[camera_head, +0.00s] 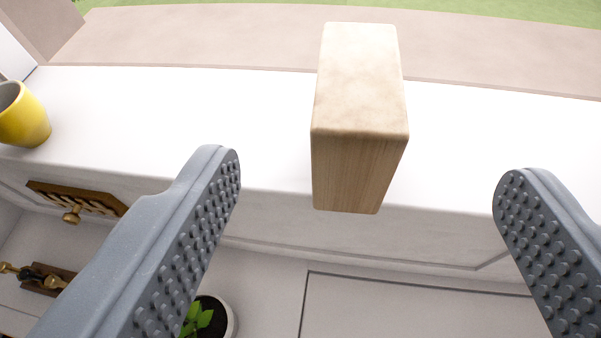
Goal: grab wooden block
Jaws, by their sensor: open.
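The wooden block (358,95) is a pale, upright rectangular block with rounded edges. It stands on the white shelf top (230,120), close to the front edge, right of the picture's middle. My gripper (368,175) is open, with one grey studded finger at the lower left and the other at the lower right. The block shows beyond the fingertips, in line with the gap between them. Neither finger appears to touch it, and nothing is held.
A yellow cup (24,117) stands on the shelf top at the far left. Below the front edge are a wooden rack with knobs (76,199), another small wall-mounted piece (45,279) and a potted plant (222,316). The shelf top beside the block is clear.

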